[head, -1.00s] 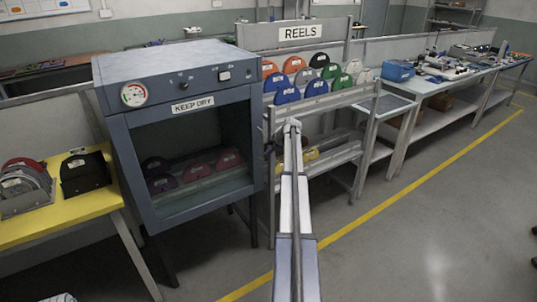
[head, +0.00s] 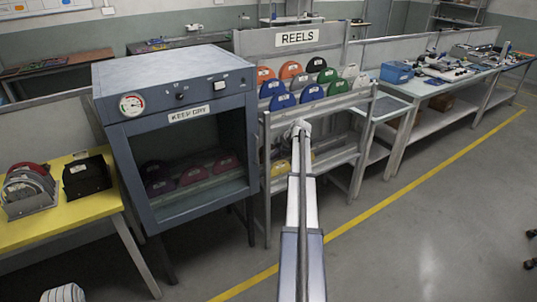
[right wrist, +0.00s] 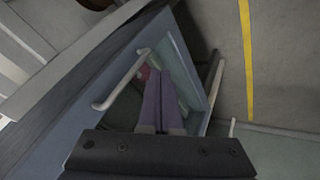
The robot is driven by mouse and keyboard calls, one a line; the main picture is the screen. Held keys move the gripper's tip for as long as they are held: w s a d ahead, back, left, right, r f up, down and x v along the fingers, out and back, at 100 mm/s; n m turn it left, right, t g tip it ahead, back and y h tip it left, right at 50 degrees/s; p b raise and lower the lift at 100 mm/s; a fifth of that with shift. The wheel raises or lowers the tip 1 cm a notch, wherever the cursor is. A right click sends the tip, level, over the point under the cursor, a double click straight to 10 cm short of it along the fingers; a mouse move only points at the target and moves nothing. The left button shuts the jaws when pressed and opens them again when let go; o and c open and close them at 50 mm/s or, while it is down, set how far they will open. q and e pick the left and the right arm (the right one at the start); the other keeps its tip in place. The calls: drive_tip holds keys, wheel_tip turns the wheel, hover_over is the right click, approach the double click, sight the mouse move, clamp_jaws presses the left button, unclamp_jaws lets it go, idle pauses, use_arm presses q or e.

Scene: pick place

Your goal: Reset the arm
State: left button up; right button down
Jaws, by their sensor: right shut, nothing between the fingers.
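My right arm reaches forward in the middle of the head view. Its gripper (head: 300,128) is at the far end, in front of the reel rack and right of the dry cabinet (head: 225,66). Finger detail is too small there. In the right wrist view my right gripper (right wrist: 159,132) has its two fingers side by side, shut and empty. Behind the fingers is a blue-grey frame with a pale bar handle (right wrist: 123,82). I cannot tell how far the fingers are from it. My left gripper is not in view.
The cabinet holds several dark reels. The rack (head: 352,98) carries several coloured reels. A yellow table (head: 92,208) with reels stands at left, a long workbench (head: 436,88) at right. The floor (head: 400,255) at lower right is mostly clear.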

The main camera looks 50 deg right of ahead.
drive_tip(key=shift+p+v, duration=0.5)
drive_tip(key=shift+v, duration=0.7)
drive_tip(key=shift+f, duration=0.1)
drive_tip(key=w+a+f+m+g+y, duration=0.1)
drive_tip(key=w+a+g, duration=0.15)
drive_tip(key=a, duration=1.75)
drive_tip(key=w+a+f+g+y, duration=0.1)
drive_tip(key=w+a+f+g, duration=0.15)
drive_tip(key=a, duration=1.85)
drive_tip(key=s+a+m+g, duration=0.1)
drive_tip(key=s+a, duration=0.3)
drive_tip(key=a, duration=0.6)
drive_tip(key=s+a+m, duration=0.1)
drive_tip(key=s+a, duration=0.4)
drive_tip(key=a, duration=0.5)
drive_tip(key=s+a+m+g+h, duration=0.1)
drive_tip(key=s+a+h, duration=0.2)
drive_tip(key=s+a, duration=0.7)
drive_tip(key=s, duration=0.2)
drive_tip(key=shift+s+a+f+m, duration=0.2)
drive_tip(key=shift+s+a+m, duration=0.1)
drive_tip(key=shift+s+a, duration=0.1)
